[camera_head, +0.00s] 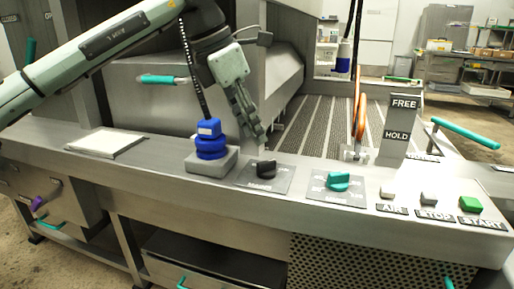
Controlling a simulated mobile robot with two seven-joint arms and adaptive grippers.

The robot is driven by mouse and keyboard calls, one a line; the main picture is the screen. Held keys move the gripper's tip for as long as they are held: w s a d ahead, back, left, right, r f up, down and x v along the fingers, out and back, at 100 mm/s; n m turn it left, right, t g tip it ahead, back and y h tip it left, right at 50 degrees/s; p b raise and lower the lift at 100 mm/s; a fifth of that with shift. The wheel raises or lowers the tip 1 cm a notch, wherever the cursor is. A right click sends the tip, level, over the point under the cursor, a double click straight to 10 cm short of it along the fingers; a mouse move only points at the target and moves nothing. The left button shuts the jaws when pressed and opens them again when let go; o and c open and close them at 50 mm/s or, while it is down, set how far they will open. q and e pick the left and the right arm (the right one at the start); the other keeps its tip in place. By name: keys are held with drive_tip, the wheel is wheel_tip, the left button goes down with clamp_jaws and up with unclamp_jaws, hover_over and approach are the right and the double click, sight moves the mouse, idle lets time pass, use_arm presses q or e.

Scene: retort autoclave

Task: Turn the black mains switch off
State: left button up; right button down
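The black mains switch (266,169) is a dark rotary knob on a grey label plate (254,181) on the sloped front of the steel console. The plate's lettering is too small to read. My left gripper (256,138) hangs above and slightly left of the black knob, fingers pointing down. A small gap shows between the fingertips and the knob. The fingers overlap from this angle, so their opening is unclear. I see nothing held in them. My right gripper is out of view.
A blue plug (210,146) with a dark cable stands left of the knob. A teal knob (338,181) is to the right, then several push buttons, including green START (470,204). A FREE/HOLD post (398,127) and orange disc (360,117) stand behind.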

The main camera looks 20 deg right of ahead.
sight(266, 162)
use_arm(q)
drive_tip(key=x, duration=0.7)
drive_tip(key=shift+d+f, duration=0.1)
drive_tip(key=shift+f, duration=0.25)
clamp_jaws()
